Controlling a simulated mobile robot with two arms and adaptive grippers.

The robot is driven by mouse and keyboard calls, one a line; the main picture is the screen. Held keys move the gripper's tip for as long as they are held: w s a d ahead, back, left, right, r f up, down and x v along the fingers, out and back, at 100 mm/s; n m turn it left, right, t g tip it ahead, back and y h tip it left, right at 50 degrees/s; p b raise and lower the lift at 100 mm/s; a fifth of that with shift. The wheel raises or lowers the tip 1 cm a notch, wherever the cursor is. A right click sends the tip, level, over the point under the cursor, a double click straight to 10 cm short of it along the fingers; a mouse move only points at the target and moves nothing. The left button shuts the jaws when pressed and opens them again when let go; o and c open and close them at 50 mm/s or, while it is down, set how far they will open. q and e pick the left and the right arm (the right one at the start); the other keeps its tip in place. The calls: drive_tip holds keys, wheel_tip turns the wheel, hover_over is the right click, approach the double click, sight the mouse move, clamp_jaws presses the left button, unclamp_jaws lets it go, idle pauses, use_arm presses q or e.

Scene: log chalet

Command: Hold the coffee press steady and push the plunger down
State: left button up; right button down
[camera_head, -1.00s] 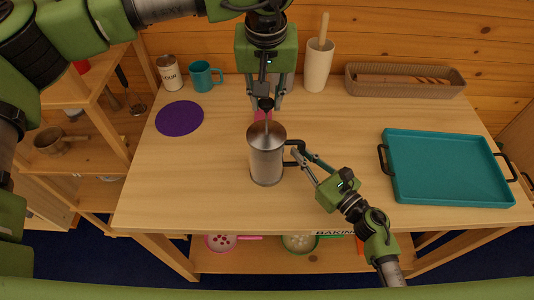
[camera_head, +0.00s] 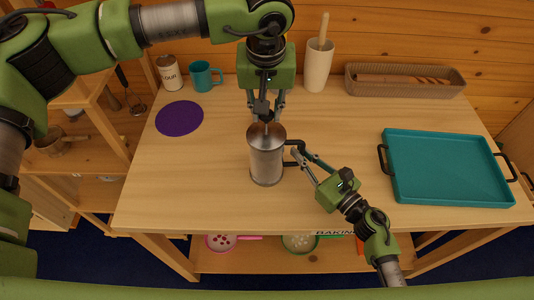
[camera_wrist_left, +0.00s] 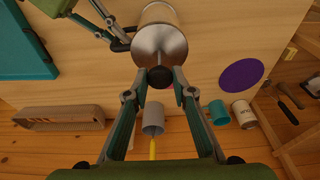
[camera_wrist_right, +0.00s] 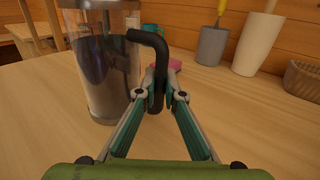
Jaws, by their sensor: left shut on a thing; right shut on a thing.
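The coffee press (camera_head: 266,162) stands upright on the table, a silver cylinder with a domed lid and black handle. Its clear side and dark contents show in the right wrist view (camera_wrist_right: 105,75). My left gripper (camera_head: 266,116) is above the lid, pointing down, shut on the black plunger knob (camera_wrist_left: 160,77). Only a short length of rod shows between knob and lid in the head view. My right gripper (camera_head: 297,154), low at the press's right side, is shut on the black handle (camera_wrist_right: 150,42).
A purple mat (camera_head: 180,118), teal mug (camera_head: 201,77) and can (camera_head: 168,73) are at back left. A beige holder (camera_head: 317,70) and basket (camera_head: 400,82) stand at the back. A teal tray (camera_head: 450,170) lies right. The table's front left is clear.

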use_arm(q)
drive_tip(key=shift+f, duration=1.3)
drive_tip(key=o, duration=1)
drive_tip(key=shift+s+r, duration=0.25)
drive_tip(key=shift+r, duration=0.9)
drive_tip(key=shift+s+r, duration=0.2)
drive_tip(key=shift+r, duration=1)
drive_tip(key=shift+s+r, duration=0.25)
drive_tip(key=shift+r, duration=0.9)
